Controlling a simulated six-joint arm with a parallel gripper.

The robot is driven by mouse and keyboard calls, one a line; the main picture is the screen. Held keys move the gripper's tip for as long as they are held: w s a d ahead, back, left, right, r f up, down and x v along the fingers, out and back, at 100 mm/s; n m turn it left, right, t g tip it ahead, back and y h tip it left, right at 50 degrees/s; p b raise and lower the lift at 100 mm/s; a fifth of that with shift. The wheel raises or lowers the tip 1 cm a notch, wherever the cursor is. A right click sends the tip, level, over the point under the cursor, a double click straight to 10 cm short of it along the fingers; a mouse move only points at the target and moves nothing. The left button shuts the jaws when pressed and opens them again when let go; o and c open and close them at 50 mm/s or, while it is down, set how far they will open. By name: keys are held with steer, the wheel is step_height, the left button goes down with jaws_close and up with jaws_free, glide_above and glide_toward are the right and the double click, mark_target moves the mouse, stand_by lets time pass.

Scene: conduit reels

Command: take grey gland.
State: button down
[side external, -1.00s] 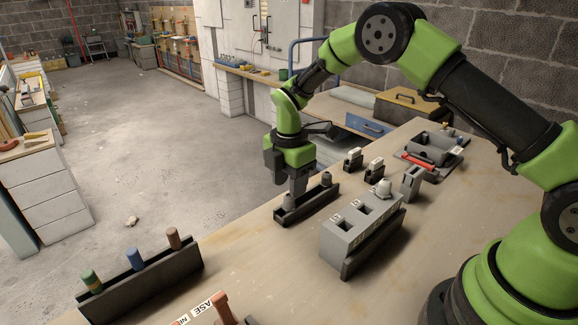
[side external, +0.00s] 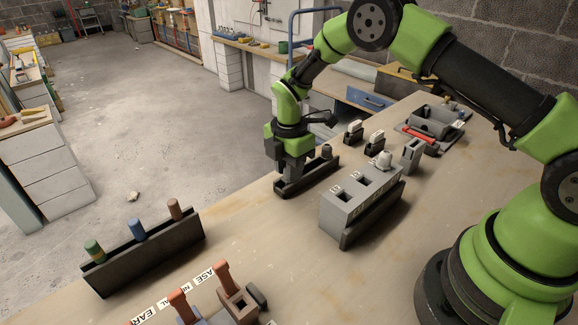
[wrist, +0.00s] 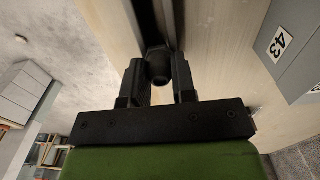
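The side view hides the place under my fingers.
A grey block with square openings (side external: 350,208) stands right of the rack. A dark rack with green, blue and brown pegs (side external: 150,262) is at the front left. Two white-topped parts (side external: 354,130) and a grey tray with a red part (side external: 420,133) lie farther back.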

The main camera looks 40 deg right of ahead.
steer(key=shift+r, duration=0.95)
stand_by(0.5)
steer(key=shift+r, duration=1.05)
